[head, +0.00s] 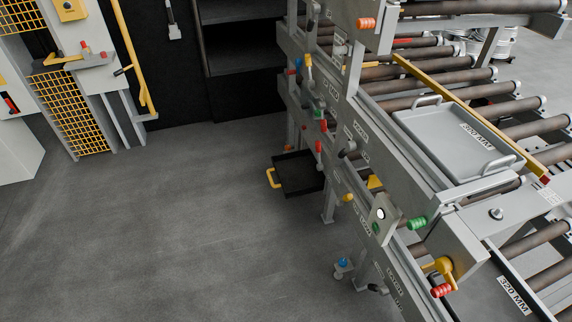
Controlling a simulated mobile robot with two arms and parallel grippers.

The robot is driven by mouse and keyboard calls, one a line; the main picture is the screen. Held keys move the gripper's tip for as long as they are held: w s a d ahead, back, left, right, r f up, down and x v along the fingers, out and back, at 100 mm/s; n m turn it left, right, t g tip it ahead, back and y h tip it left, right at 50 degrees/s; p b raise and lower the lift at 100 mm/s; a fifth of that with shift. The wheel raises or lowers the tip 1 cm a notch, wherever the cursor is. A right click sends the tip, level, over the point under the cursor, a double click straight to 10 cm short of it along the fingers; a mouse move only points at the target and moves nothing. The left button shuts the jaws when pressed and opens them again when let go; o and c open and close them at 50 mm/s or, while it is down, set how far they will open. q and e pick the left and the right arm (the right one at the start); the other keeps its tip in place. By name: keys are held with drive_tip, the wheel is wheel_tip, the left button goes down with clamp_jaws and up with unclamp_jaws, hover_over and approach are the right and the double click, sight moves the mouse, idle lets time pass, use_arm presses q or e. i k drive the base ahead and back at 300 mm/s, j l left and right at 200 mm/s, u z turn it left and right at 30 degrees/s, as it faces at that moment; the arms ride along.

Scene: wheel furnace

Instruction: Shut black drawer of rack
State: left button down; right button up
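The black drawer (299,174) is in the head view, low on the left side of the grey rack (362,137). It sticks out to the left from under the rack, so it stands open. A yellow handle (272,178) sits on its left end. Its right end is hidden behind the rack frame. Neither of my grippers is in view.
Grey roller conveyors with a grey tray (456,140) fill the right side. Levers and coloured knobs, such as a green knob (417,223), stick out of the rack. A yellow-mesh machine (72,110) stands at the back left. The floor (180,220) left of the drawer is clear.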

sight(297, 173)
drive_tip(key=i+j+z, duration=0.25)
drive_tip(key=z, duration=0.15)
drive_tip(key=i+j+z, duration=0.35)
